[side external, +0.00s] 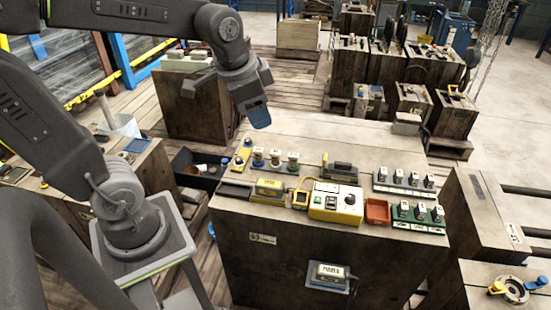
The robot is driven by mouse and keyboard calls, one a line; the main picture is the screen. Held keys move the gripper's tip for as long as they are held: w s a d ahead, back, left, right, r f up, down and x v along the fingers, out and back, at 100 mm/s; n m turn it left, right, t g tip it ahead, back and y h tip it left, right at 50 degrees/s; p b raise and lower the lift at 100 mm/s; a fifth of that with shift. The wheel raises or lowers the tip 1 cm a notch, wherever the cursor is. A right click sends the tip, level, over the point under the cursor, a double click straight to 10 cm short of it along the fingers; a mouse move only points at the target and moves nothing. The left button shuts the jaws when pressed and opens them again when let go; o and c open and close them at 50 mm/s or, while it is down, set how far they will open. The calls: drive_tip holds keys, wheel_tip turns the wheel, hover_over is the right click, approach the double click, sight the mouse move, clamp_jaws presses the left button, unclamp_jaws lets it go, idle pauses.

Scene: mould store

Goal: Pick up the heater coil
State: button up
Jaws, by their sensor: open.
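My gripper (258,112) hangs above the back left of the wooden bench (230,222), its blue tip pointing down. It is open, and I see nothing held in it. I cannot tell for sure which item is the heater coil; the parts on the bench are small in this view. Several small upright parts with pale tops (275,158) stand in a row below and just right of my gripper. A yellow strip with a blue knob (243,152) lies left of them. My gripper is clear of all of them.
A yellow control box (336,202), a yellow-topped block (269,188), a dark block (340,172) and a red tray (377,211) crowd the bench. Racks of small blocks (404,181) stand at its right. A black bin (197,168) is left of it. The bench's back middle is bare.

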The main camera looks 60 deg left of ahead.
drive_tip(key=w+a+f+m+g, duration=0.2)
drive_tip(key=w+a+f+m, duration=0.3)
drive_tip(key=w, duration=0.4)
drive_tip(key=m+g, duration=0.2)
drive_tip(key=m, duration=0.3)
hover_over(276, 152)
wheel_tip(276, 152, down, 14)
drive_tip(key=f, duration=0.1)
drive_tip(key=shift+m+h, duration=0.3)
drive_tip(key=f, duration=0.7)
drive_tip(key=shift+s+f, duration=0.2)
drive_tip(key=shift+s, duration=0.05)
drive_tip(key=shift+w+f, duration=0.2)
drive_tip(key=shift+f, duration=2.95)
drive_tip(key=c, duration=1.1)
drive_tip(key=shift+o, duration=0.2)
drive_tip(key=shift+r, duration=0.15)
